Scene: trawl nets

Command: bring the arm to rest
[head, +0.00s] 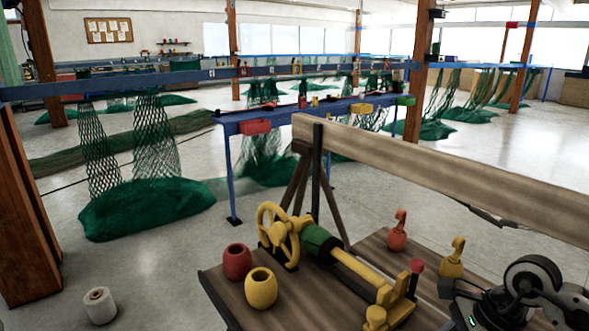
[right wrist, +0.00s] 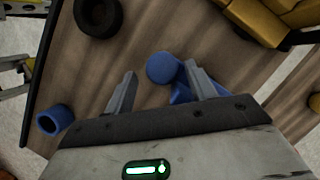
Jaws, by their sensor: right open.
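My right arm (head: 535,285) shows at the lower right corner of the head view, beside the wooden workbench (head: 225,290). Its fingertips cannot be made out there. In the right wrist view my right gripper (right wrist: 160,72) is open, its two grey fingers apart. A blue rounded object (right wrist: 163,68) shows between and beyond the fingertips, with more blue partly hidden by the right finger. I cannot tell whether a finger touches it; it is not clamped. My left gripper is in neither view.
The bench holds a red pot (head: 237,262), a yellow pot (head: 261,288), a yellow handwheel device (head: 280,232), a red hook (head: 397,231) and a yellow hook (head: 452,258). A wooden beam (head: 450,175) runs above. The wrist view shows a blue cup (right wrist: 52,119) and black ring (right wrist: 98,15).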

